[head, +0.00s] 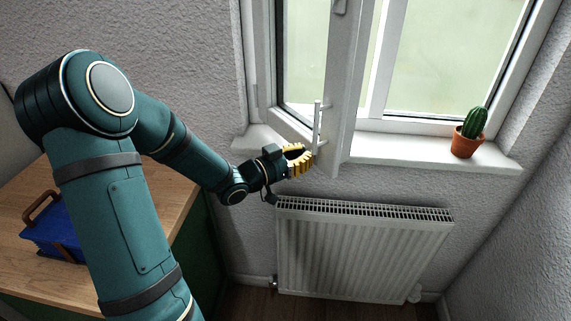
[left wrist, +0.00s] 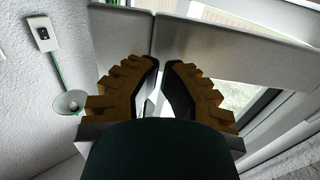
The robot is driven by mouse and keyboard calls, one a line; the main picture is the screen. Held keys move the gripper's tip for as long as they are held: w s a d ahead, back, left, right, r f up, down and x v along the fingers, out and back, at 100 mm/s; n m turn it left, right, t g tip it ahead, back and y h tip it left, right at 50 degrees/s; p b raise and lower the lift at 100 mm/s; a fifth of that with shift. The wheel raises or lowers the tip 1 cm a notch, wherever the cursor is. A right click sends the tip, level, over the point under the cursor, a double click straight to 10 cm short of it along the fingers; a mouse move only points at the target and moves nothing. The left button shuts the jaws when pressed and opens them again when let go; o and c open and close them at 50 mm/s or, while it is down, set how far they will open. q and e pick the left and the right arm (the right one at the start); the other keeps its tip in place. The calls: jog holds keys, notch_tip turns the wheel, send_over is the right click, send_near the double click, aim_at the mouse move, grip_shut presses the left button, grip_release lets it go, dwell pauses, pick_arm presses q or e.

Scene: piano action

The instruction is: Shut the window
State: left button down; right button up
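The white-framed window's sash (head: 343,95) stands open, swung inward into the room, with its edge towards me. A white vertical bar handle (head: 317,130) is on the sash's side. My left gripper (head: 307,159) is at the lower end of this handle, close to the sash's bottom corner. In the left wrist view, its yellow-brown fingers with dark pads (left wrist: 160,64) are a little apart, with no object clearly between them. The white sash frame (left wrist: 225,45) lies just beyond the fingertips. Whether they touch it, I cannot tell. My right gripper is out of view.
A potted cactus (head: 467,135) stands on the right of the white sill (head: 400,150). A white radiator (head: 360,250) is below. A wooden-topped cabinet (head: 25,180) with a blue box (head: 55,232) is at the left. A wall switch (left wrist: 42,34) shows in the wrist view.

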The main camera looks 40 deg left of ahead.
pick_arm(q)
jog(key=shift+x, duration=1)
jog(key=a+x, duration=0.1)
jog(key=x, duration=0.4)
jog(key=w+a+b+x, duration=0.1)
jog(key=x, duration=0.5)
jog(key=a+x, duration=0.2)
jog(key=x, duration=0.4)
jog(key=shift+w, duration=0.15)
jog(key=shift+w+a, duration=0.15)
jog(key=shift+w, duration=0.3)
jog(key=shift+f, duration=0.1)
